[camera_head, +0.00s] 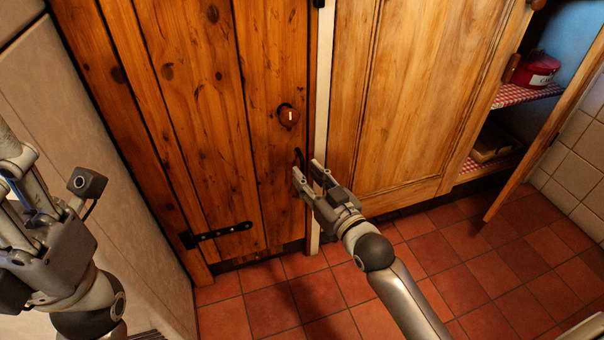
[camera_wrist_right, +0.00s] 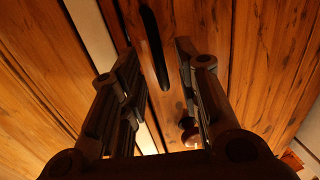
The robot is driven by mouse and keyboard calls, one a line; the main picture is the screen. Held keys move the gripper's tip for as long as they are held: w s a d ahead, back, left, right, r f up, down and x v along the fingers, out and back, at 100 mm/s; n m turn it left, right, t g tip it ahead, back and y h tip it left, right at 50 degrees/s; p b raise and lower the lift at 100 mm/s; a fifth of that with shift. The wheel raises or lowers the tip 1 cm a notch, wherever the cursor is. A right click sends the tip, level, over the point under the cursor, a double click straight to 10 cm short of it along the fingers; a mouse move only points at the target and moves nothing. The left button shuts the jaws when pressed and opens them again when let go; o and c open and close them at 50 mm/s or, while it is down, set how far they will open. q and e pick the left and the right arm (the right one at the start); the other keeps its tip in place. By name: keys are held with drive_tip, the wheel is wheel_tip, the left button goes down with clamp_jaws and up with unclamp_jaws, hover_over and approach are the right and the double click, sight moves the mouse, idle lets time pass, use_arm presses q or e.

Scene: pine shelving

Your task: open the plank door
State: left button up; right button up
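The plank door (camera_head: 215,130) is knotty orange-brown wood and stands shut in the left half of the head view. It has a dark upright pull handle (camera_head: 299,158) near its right edge. A round wooden knob (camera_head: 288,116) sits above the handle. My right gripper (camera_head: 307,171) is open at the handle, its fingers pointing at the door. In the right wrist view the black handle (camera_wrist_right: 154,45) shows ahead, between the spread fingers; contact is not clear. My left gripper (camera_head: 18,165) is at the left edge, partly cut off, away from the door.
A black strap hinge (camera_head: 222,232) is low on the door. To the right is a paler wooden cupboard front (camera_head: 415,85). Beyond it, open shelves hold a red pot (camera_head: 536,70), beside another door (camera_head: 550,135) standing ajar. Red floor tiles (camera_head: 500,265) are clear.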

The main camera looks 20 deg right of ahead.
sight(303, 171)
drive_tip(key=shift+b+x, duration=0.5)
drive_tip(key=shift+x, duration=1.15)
clamp_jaws()
